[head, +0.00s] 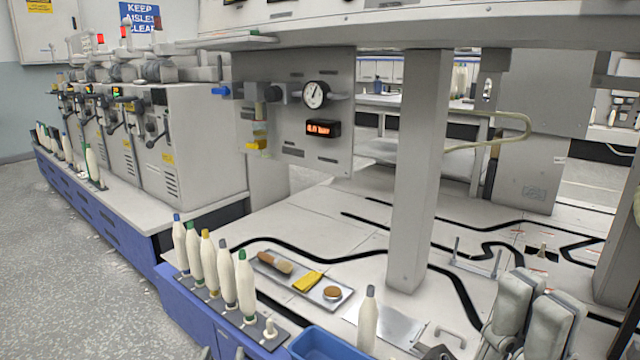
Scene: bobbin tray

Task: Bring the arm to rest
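My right gripper (545,294) is at the bottom right, low over the front of the white table (320,225). Two pale, finger-like parts show close together with a narrow dark gap. I cannot tell whether they are open or shut, and I see nothing held between them. The lower part of this arm is cut off by the picture's edge. My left gripper is not clearly visible. A cream bobbin with a grey tip (368,322) stands upright to the left of the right gripper, apart from it.
Several upright bobbins with coloured tips (227,272) stand on a dark peg rail (252,327) with a bare peg at its near end. A metal tray (318,294) holds a brush, yellow cloth and round tin. A blue bin (325,345) and grey post (417,180) are nearby.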

